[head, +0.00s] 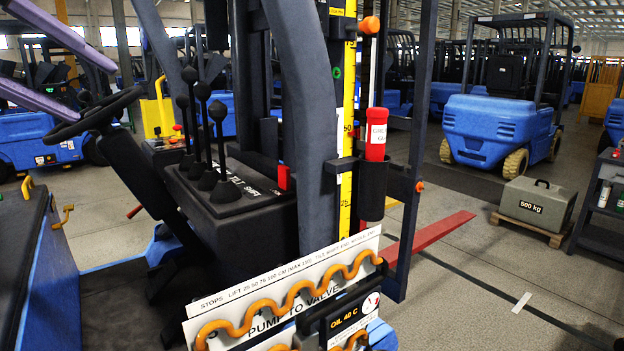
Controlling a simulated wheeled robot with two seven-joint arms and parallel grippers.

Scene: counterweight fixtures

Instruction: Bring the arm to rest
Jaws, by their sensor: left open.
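My left gripper (98,96) comes in at the upper left. Several black levers with ball knobs stand upright on the console (238,208), right of the gripper. The rest of my left arm is cut off by the picture edge. My right gripper is not in view.
A dark mast and yellow scale (348,120) stand at centre, with a red cylinder (376,135) in a holder. A sign board (260,283) with an orange coiled hose is below. A blue forklift (493,125) and a 500 kg block (535,205) stand right. Floor between is mostly clear.

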